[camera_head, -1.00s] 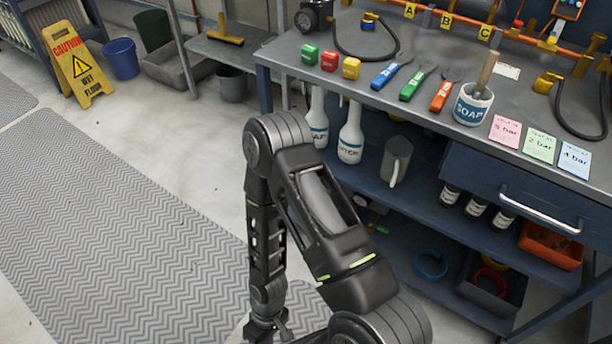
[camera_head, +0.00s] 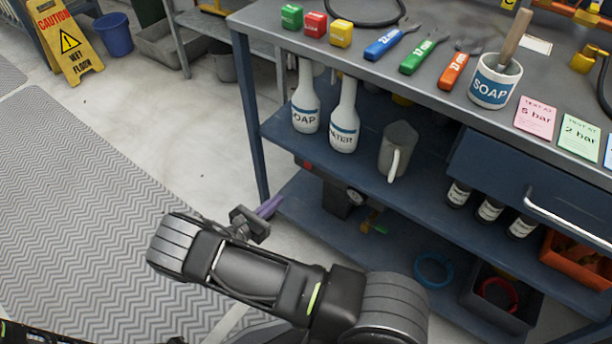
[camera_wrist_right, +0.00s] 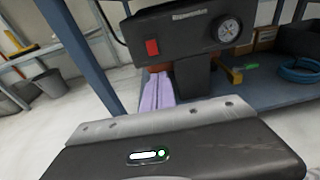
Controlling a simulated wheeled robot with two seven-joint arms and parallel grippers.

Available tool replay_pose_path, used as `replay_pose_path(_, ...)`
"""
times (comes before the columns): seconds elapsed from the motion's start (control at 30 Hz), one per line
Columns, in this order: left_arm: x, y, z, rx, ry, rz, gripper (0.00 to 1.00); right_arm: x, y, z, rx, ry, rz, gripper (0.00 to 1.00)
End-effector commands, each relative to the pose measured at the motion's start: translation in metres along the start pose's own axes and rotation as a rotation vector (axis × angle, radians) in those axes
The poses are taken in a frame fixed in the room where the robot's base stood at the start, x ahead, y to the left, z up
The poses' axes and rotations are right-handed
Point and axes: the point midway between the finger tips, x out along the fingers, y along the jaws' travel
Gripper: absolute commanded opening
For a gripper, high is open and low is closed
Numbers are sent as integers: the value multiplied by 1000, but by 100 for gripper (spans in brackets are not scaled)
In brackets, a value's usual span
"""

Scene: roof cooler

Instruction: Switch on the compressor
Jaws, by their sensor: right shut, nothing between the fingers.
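The compressor (camera_wrist_right: 185,33) is a dark unit with a red switch (camera_wrist_right: 152,47) on its left front and a round gauge (camera_wrist_right: 228,28) on its right. In the head view the compressor (camera_head: 338,197) is on the lower shelf, partly hidden by the shelf above. My right gripper (camera_head: 270,206) is at the left end of that shelf, its purple fingers shut and empty. In the right wrist view the right gripper (camera_wrist_right: 159,76) has its fingertips just below the red switch in the picture. I cannot tell whether they touch the compressor. My left gripper is out of view.
The blue bench leg (camera_head: 250,115) stands close to the right gripper. A blue ring (camera_head: 433,268) and a bin (camera_head: 500,300) are to the right. The floor at left is open.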

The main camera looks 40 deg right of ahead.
Motion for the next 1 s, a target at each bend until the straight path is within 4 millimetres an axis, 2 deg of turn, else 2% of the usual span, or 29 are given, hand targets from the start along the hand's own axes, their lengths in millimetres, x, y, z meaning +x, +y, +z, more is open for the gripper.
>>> replay_pose_path(0.13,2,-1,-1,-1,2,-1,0,-3,11,7,-3,-41,31,0)
replay_pose_path(0.57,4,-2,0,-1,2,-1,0,4,10,6,-3,-36,26,0)
replay_pose_path(0.77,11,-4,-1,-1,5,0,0,27,10,5,-4,-36,24,0)
replay_pose_path(1.0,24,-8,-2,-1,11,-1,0,74,10,6,-3,-36,23,0)
